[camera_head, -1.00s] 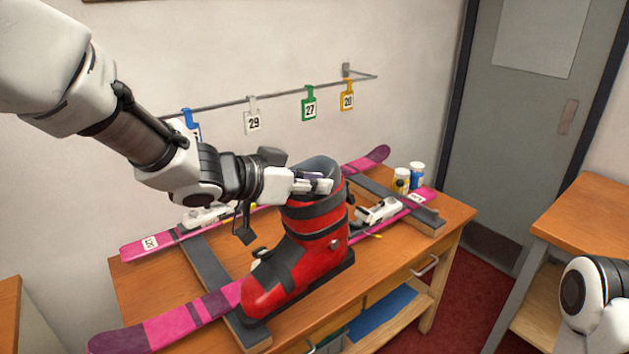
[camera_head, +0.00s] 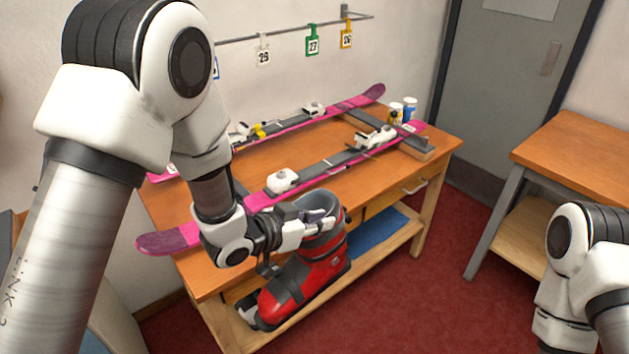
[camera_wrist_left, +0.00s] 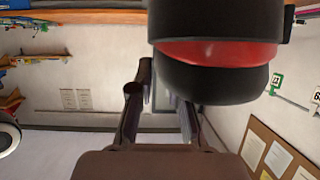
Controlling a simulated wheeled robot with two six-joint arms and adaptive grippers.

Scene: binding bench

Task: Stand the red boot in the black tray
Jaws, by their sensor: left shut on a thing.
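The red boot (camera_head: 312,272), with black straps and a dark sole, is in front of the workbench in the head view, roughly upright with its toe to the lower left. My left gripper (camera_head: 318,226) is shut on the boot's upper cuff. In the left wrist view, the boot's black and red cuff (camera_wrist_left: 218,52) fills the top middle. I cannot make out a black tray in either current view. Only links of my right arm show, at the right edge; its gripper is out of view.
The workbench (camera_head: 270,160) carries a pair of pink skis (camera_head: 330,172) on dark rests, with small bottles (camera_head: 403,108) at the back right. Its lower shelf (camera_head: 395,238) holds a blue item. A second table (camera_head: 580,155) stands right; red carpet (camera_head: 440,290) lies between.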

